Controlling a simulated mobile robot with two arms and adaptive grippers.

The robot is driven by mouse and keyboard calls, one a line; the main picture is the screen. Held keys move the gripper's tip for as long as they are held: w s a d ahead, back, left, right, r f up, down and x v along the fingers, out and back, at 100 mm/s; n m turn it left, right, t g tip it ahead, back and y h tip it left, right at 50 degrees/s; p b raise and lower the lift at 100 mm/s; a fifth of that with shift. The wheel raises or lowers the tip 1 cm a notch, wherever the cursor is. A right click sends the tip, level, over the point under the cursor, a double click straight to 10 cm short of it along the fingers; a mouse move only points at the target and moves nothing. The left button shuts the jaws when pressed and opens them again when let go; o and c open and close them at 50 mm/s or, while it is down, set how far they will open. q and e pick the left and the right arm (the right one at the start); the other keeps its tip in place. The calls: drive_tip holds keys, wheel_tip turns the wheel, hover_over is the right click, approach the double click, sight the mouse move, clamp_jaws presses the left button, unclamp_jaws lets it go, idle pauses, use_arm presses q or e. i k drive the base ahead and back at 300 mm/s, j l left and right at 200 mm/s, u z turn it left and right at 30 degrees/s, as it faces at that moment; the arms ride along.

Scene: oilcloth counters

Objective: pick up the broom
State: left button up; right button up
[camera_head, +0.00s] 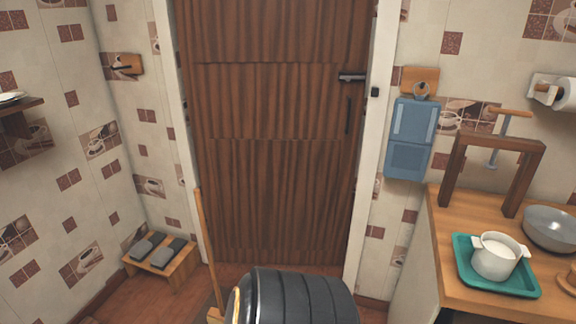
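The broom (207,248) shows as a thin light wooden handle, standing slightly tilted in front of the left side of the door. Its lower end widens into a wooden block near the bottom edge of the picture. The bristles are not visible; the lower part is cut off by the frame. Neither of my grippers is in view, and nothing is touching the visible part of the broom.
A brown wooden door (270,150) is closed behind the broom. A low wooden bench (178,270) with grey slippers stands left. A counter (450,278) with a teal tray (475,284) is right. A dark ribbed shape hides the floor at bottom centre.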

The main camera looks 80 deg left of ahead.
sight(215, 316)
drive_tip(key=u, duration=3.4)
